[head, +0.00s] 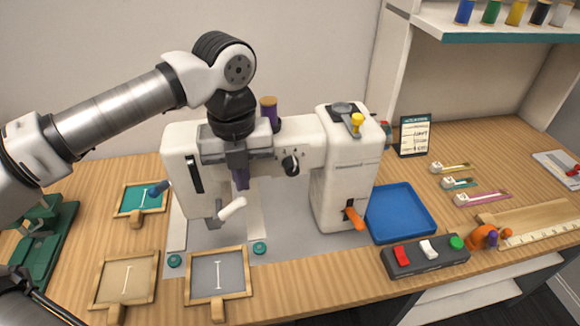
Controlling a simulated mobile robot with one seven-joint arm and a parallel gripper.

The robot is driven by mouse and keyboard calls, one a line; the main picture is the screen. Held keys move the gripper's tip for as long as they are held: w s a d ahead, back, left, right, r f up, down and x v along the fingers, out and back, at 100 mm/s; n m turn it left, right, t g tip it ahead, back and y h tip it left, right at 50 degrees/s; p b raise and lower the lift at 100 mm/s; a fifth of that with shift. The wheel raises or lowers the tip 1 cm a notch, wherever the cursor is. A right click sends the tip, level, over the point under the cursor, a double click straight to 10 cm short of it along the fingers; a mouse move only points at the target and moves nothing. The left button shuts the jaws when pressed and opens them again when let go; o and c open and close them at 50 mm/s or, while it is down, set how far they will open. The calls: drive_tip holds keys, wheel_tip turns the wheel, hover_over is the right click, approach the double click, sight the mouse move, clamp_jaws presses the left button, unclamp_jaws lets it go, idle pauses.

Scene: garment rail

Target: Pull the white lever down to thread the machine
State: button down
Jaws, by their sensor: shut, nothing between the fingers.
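The white sewing machine (345,160) stands on a grey plate in the middle of the table. The white lever (232,208) sticks out low at the machine's left end, tilted up to the right. My gripper (241,186) is shut and empty, pointing down in front of the machine's left head. Its tips appear just above the white lever, with a small gap in the picture; the distance in depth is hard to tell. My wrist hides part of the machine's top left.
A purple spool (268,106) stands behind. A blue tray (402,212) and switch box (425,256) lie right; framed cards (218,274) lie in front.

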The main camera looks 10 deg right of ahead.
sight(245, 200)
drive_tip(key=shift+f, duration=0.1)
drive_tip(key=shift+f+b, duration=1.4)
drive_tip(key=shift+b, duration=0.05)
drive_tip(key=shift+f, duration=0.15)
drive_tip(key=shift+f+b, duration=1.8)
drive_tip(key=shift+b, duration=0.05)
drive_tip(key=shift+f, duration=0.2)
drive_tip(key=shift+s, duration=0.2)
wheel_tip(245, 200, up, 10)
drive_tip(key=p, duration=0.5)
drive_tip(key=shift+w+r+p, duration=0.15)
drive_tip(key=shift+p, duration=0.2)
